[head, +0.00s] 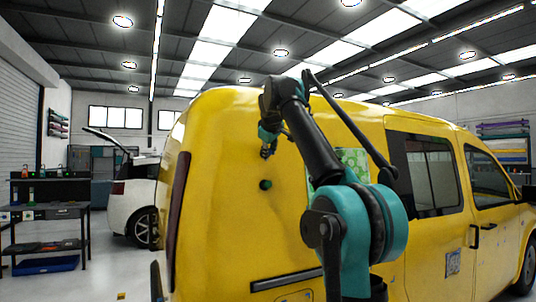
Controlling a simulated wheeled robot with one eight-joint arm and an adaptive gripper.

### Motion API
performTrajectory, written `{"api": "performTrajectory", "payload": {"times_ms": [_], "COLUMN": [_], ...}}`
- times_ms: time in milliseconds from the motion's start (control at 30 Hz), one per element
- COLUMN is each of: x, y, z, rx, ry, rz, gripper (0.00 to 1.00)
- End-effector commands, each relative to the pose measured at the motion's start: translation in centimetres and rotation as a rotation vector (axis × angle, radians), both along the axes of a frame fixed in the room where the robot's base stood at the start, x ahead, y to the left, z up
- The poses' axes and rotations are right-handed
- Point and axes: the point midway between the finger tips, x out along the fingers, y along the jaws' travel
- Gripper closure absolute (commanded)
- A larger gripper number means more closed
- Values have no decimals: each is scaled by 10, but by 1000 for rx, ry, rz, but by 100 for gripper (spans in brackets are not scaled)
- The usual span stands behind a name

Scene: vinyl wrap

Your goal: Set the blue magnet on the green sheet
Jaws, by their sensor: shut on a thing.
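The green sheet (352,158) is on the yellow van's side, with a light pattern; my arm hides part of it. My gripper (268,148) is left of the sheet, in front of the van's rear side panel. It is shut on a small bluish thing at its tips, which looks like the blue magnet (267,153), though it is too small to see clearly. Whether it touches the van cannot be told.
A dark green round knob (265,185) is on the yellow van (225,225) below my gripper.

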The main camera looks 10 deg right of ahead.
Motion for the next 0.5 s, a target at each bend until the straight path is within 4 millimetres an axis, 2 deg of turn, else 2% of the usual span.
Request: {"api": "performTrajectory", "payload": {"times_ms": [500], "x": [-23], "y": [-8], "z": [4], "rx": [0], "ry": [-1], "rz": [-1], "gripper": [100]}}
